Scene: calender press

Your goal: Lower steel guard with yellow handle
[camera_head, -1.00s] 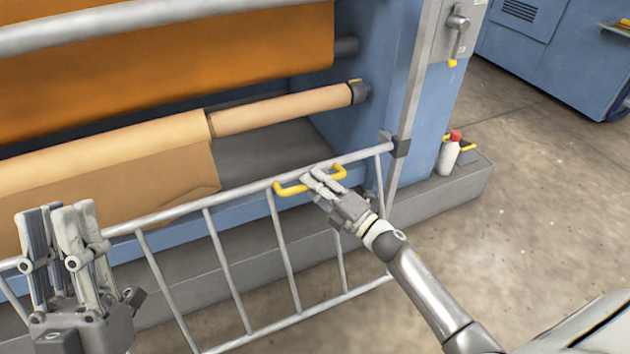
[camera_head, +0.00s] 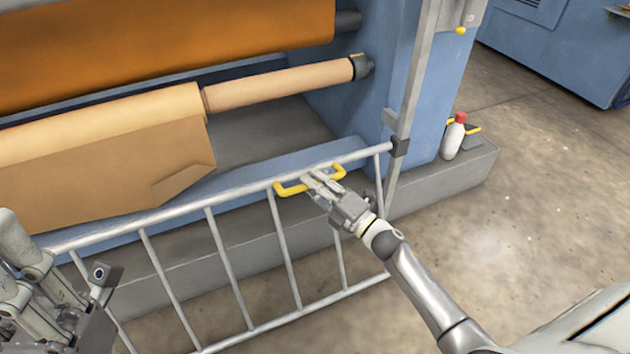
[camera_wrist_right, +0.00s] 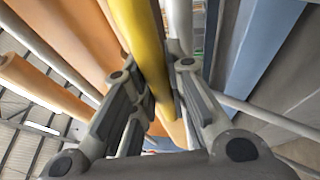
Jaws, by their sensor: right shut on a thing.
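The steel guard (camera_head: 140,222) is a grey tubular frame with a top rail and several upright bars. It stands in front of the blue press. Its yellow handle (camera_head: 291,189) is fixed at the top rail, right of the middle. My right gripper (camera_head: 317,182) is shut on the handle's bar. In the right wrist view the yellow bar (camera_wrist_right: 143,45) passes between the two fingers. My left gripper (camera_head: 30,285) is at the lower left, partly cut off by the picture edge, near the guard's left part. Its finger opening is unclear.
Behind the guard is the press with a tan roll (camera_head: 280,84) and a hanging brown sheet (camera_head: 110,185). A grey post (camera_head: 415,90) stands at the guard's right end. A white bottle with a red cap (camera_head: 454,138) sits on the plinth. The floor at right is clear.

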